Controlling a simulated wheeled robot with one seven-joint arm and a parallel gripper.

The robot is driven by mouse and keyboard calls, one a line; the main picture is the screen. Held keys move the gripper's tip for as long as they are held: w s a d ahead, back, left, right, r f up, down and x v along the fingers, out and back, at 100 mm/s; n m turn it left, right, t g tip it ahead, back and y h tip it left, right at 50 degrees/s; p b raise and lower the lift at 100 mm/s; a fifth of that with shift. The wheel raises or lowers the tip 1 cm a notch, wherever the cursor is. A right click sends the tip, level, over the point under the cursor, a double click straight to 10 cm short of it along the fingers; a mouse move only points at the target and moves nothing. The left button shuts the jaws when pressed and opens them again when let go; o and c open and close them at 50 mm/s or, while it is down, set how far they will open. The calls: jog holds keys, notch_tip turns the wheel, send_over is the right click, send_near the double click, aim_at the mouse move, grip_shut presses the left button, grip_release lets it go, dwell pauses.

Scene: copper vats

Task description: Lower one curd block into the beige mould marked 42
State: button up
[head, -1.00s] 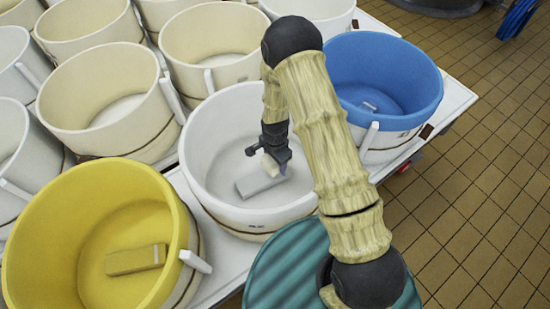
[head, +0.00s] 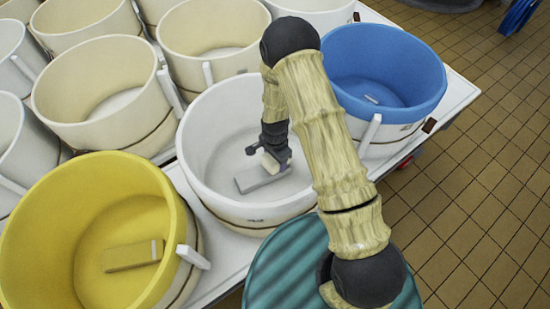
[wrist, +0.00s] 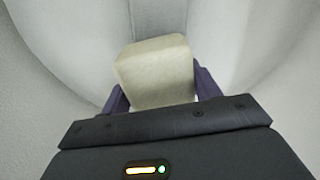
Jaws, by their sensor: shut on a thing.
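My gripper (head: 274,160) reaches down into a white mould (head: 207,178) in the middle of the head view. It is shut on a cream curd block (wrist: 157,72), held between the two dark fingers in the wrist view. The block also shows small in the head view (head: 268,162), just above or at a flat grey bar on the mould's floor. I cannot tell whether the block touches anything below. A small dark mark is on the white mould's outer front, too small to read. Several beige moulds (head: 100,130) stand behind and left; no number 42 is readable.
A yellow mould (head: 35,225) stands front left, with a bar on its floor. A blue mould (head: 415,105) stands right. All sit on a white table (head: 462,95) with open tiled floor (head: 480,180) to its right. A teal ribbed round surface (head: 270,275) lies in front.

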jog(key=shift+f+b, duration=0.55)
jog(key=shift+f, duration=0.3)
dwell(0.9)
jog(key=o, duration=1.3)
notch_tip(320, 180, up, 17)
jog(key=p, duration=0.1)
jog(key=shift+r, duration=0.2)
jog(key=shift+r+p, duration=0.1)
jog(key=shift+p, duration=0.2)
notch_tip(320, 180, up, 10)
jog(key=p, duration=0.9)
jog(key=shift+p, duration=0.4)
